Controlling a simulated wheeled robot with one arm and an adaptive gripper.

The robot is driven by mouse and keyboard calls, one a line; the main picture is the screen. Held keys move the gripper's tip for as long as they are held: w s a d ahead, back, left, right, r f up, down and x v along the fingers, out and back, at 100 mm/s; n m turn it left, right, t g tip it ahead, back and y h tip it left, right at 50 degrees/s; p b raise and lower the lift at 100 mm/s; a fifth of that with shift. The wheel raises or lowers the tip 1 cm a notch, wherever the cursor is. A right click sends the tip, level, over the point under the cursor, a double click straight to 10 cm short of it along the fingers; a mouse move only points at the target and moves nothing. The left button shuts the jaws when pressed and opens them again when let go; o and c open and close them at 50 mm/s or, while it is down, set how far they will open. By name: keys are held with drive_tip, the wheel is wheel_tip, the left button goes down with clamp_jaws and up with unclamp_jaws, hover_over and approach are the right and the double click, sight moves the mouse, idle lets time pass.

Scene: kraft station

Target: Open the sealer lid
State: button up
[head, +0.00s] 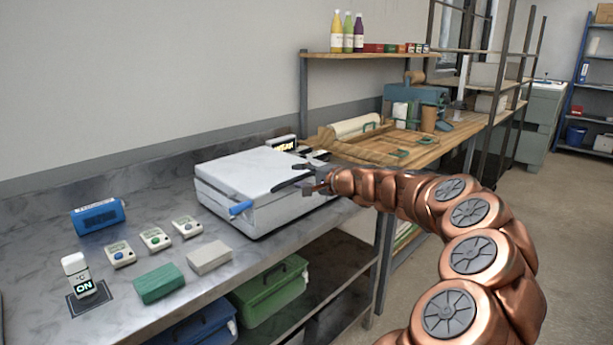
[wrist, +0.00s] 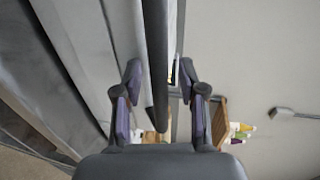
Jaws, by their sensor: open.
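The sealer (head: 240,178) is a pale grey-white box on the metal bench, with its lid (head: 250,168) lying down. A blue grip (head: 241,208) sticks out at its front left corner, and a dark bar (head: 290,187) shows at its right front edge. My gripper (head: 308,188) is at that right front edge. In the wrist view my gripper (wrist: 159,78) is open, with a long dark bar (wrist: 157,55) running between its fingers. The fingers stand on either side of the bar; I cannot tell whether either one touches it.
Left of the sealer lie small white devices (head: 155,239), a blue box (head: 97,216), a green block (head: 158,283), a grey block (head: 209,257) and a white switch (head: 77,275) reading ON. A wooden bench (head: 375,150) with tools stands behind right.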

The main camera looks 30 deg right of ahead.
drive_tip(key=shift+c, duration=0.3)
clamp_jaws()
